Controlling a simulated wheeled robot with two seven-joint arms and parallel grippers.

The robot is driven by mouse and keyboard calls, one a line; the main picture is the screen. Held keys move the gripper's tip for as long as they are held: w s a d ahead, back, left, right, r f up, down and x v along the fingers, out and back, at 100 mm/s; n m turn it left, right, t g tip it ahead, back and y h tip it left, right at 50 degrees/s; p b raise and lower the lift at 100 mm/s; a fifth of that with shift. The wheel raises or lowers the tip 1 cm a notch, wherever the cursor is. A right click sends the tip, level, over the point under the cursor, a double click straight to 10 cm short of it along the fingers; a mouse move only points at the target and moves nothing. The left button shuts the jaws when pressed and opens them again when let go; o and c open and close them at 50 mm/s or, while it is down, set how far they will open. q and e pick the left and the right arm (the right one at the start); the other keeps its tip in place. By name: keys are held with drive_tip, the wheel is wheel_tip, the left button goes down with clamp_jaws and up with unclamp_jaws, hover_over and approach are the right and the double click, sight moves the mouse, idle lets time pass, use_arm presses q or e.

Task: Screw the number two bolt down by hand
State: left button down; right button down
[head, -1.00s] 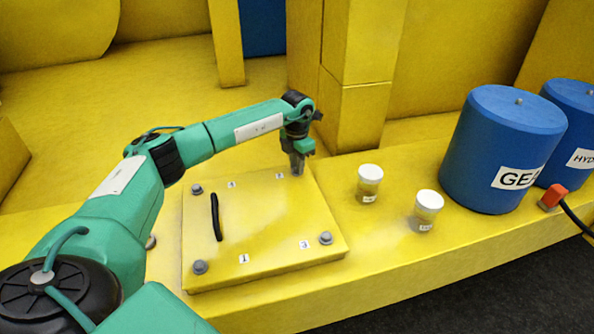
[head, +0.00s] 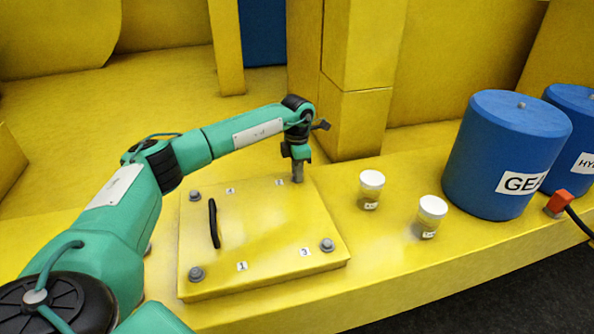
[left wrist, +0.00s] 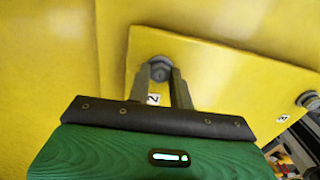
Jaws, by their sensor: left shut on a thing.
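A yellow square cover plate (head: 255,235) lies on the yellow ledge, with grey hex bolts at its corners and small number labels. The number two bolt (left wrist: 160,66) is at the far right corner, beside its "2" label (left wrist: 153,99). My left gripper (head: 297,178) points down at that corner and hides the bolt in the head view. In the left wrist view its two fingers (left wrist: 161,76) are closed around the bolt's head, one on each side. How deep the bolt sits cannot be told. My right gripper is not in view.
A black handle (head: 214,223) stands on the plate's left side. Two small white-lidded jars (head: 371,190) (head: 430,217) stand right of the plate. Blue drums (head: 505,155) and a red connector with a black cable (head: 560,202) are farther right. A yellow post (head: 358,120) rises behind the gripper.

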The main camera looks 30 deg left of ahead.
use_arm(q)
drive_tip(key=shift+r, duration=0.2)
drive_tip(key=c, duration=1.2)
unclamp_jaws()
drive_tip(key=shift+f, duration=0.1)
drive_tip(key=shift+c, duration=0.2)
drive_tip(key=shift+r, duration=0.5)
wheel_tip(320, 180, up, 13)
drive_tip(key=b, duration=0.3)
drive_tip(key=shift+f, duration=0.1)
